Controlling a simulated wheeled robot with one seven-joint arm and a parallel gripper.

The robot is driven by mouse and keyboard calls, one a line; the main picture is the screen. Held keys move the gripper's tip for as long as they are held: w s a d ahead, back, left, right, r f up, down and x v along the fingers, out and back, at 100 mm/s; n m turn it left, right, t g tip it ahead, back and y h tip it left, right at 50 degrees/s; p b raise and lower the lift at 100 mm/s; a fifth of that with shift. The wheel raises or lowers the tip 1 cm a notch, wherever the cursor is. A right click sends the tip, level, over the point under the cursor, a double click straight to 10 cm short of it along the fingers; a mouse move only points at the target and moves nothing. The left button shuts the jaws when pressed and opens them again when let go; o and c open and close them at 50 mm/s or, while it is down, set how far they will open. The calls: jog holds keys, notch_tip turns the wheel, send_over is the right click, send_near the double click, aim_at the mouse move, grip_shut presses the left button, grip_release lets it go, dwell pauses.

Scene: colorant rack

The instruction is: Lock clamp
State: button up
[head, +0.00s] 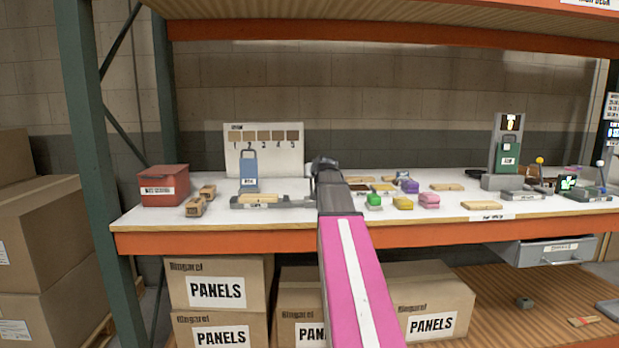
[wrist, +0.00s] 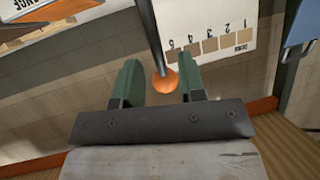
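The clamp (head: 290,203) is a low grey fixture at the front left of the shelf top, with a light wooden block (head: 258,198) on it. Its right end is hidden behind my arm in the head view. In the wrist view, a dark rod with an orange knob (wrist: 165,82) runs down from the top edge and appears between my gripper's green fingers (wrist: 160,80). The fingers are apart, with a gap on each side of the knob, so it is not gripped. In the head view my gripper (head: 325,163) is at the clamp's right end, its fingers hardly visible.
A numbered sample board (head: 264,152) and a blue tagged holder (head: 249,170) stand behind the clamp. A red box (head: 164,186) and small wooden pieces (head: 200,201) lie left. Coloured blocks (head: 403,203) lie right of my arm. The upper shelf (head: 390,30) hangs above.

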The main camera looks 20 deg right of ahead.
jog(key=x, duration=0.4)
jog(key=shift+w, duration=0.15)
grip_shut()
jog(key=shift+s+a+r+t, duration=0.1)
jog(key=shift+s+r+t, duration=0.05)
jog(key=shift+s+t, duration=0.3)
jog(key=shift+s+a+r+t, duration=0.2)
jog(key=shift+s+t, duration=0.1)
jog(key=shift+t, duration=0.15)
jog(key=shift+s+r+t, duration=0.35)
jog(key=shift+t, duration=0.25)
grip_release()
